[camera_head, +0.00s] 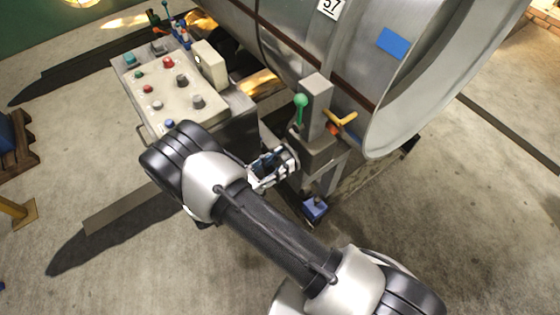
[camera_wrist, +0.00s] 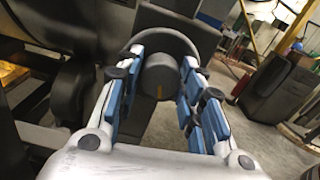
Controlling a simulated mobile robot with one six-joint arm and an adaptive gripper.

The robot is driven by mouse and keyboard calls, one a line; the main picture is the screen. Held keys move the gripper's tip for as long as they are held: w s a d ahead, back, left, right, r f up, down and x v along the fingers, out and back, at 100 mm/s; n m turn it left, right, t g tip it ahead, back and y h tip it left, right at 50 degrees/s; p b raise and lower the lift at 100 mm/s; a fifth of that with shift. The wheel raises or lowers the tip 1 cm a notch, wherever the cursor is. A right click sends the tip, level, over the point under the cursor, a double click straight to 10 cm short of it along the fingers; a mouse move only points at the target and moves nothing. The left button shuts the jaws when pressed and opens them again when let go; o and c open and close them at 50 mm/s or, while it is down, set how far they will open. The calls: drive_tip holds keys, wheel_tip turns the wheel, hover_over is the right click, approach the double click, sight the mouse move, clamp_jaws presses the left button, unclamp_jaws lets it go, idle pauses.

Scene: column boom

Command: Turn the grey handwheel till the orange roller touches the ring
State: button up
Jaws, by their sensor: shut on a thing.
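The grey handwheel (camera_wrist: 159,82) fills the middle of the wrist view, with a round hub, a yellow mark and a thin rim arching above. My gripper (camera_wrist: 162,63) has its blue-padded fingers on both sides of the hub and is shut on the wheel. In the head view my gripper (camera_head: 280,163) is at the left of the grey stand, and the wheel is hidden there.
A control panel (camera_head: 160,90) with several buttons is at the upper left. A small blue box (camera_head: 315,209) is below the stand. The floor at lower left is mostly clear.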

drive_tip(key=c, duration=0.4)
drive_tip(key=shift+m+b, duration=0.7)
drive_tip(key=shift+m, duration=0.9)
drive_tip(key=shift+c, duration=0.2)
drive_tip(key=o, duration=1.1)
drive_tip(key=shift+c, duration=0.2)
drive_tip(key=v, duration=1.2)
drive_tip(key=shift+d+r, duration=0.1)
